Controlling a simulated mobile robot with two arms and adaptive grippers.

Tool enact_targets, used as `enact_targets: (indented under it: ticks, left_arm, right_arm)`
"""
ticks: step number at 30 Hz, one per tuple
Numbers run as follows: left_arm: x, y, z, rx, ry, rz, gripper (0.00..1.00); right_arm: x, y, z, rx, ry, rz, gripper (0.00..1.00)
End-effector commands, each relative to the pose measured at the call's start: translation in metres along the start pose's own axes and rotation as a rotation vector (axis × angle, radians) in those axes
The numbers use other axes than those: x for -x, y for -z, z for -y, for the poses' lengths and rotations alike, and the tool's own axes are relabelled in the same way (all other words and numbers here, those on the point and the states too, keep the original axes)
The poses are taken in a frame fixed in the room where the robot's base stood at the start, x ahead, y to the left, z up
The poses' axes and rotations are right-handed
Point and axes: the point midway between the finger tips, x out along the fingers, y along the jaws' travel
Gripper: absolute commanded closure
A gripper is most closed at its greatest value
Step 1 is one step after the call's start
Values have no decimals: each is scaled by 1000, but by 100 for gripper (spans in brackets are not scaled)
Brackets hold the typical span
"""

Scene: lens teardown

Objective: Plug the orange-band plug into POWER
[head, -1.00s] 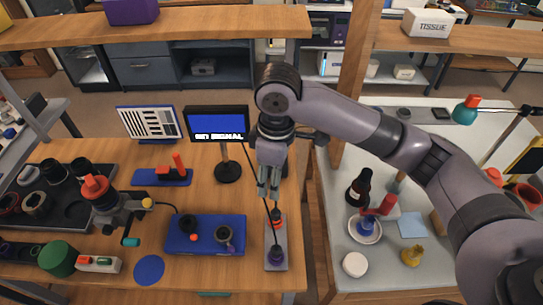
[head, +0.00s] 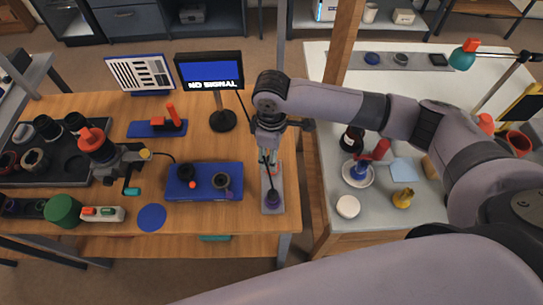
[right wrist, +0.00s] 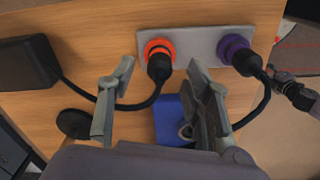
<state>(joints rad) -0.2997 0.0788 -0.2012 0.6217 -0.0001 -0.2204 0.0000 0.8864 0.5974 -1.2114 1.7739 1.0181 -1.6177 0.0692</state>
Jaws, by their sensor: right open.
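The orange-band plug (right wrist: 158,62) is a black plug with an orange ring, on a grey strip (right wrist: 196,46) in the right wrist view. The purple-banded plug (right wrist: 238,54) sits at the strip's other end, and also shows in the head view (head: 273,198). My right gripper (right wrist: 162,75) is open, its fingers on either side of the orange-band plug, with no clear grip on it. In the head view my right gripper (head: 270,160) is over the strip's far end and hides most of the plug. No POWER label is readable. My left gripper is out of view.
A monitor (head: 211,70) reads NO SIGNAL. A blue tray (head: 204,194) with dark parts lies left of the strip. A black cable runs from each plug. A bottle (head: 351,139) and small items stand on the right table.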

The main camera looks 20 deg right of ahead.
Motion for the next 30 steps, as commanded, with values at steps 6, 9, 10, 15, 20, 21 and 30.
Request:
enact_targets:
  ticks: [6,9,10,15,20,21,30]
  left_arm:
    - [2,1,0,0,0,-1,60]
    - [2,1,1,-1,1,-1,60]
    - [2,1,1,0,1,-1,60]
    - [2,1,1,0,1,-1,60]
    - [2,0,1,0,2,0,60]
    - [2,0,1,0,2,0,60]
    - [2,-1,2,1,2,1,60]
  right_arm:
    - [-22,0,0,1,1,1,54]
    - [-26,0,0,1,0,0,54]
    - [-26,0,0,1,0,0,54]
    - [-27,0,0,1,-1,0,54]
    - [-27,0,0,1,0,0,61]
    - [-26,0,0,1,0,0,64]
    - [-26,0,0,1,0,0,84]
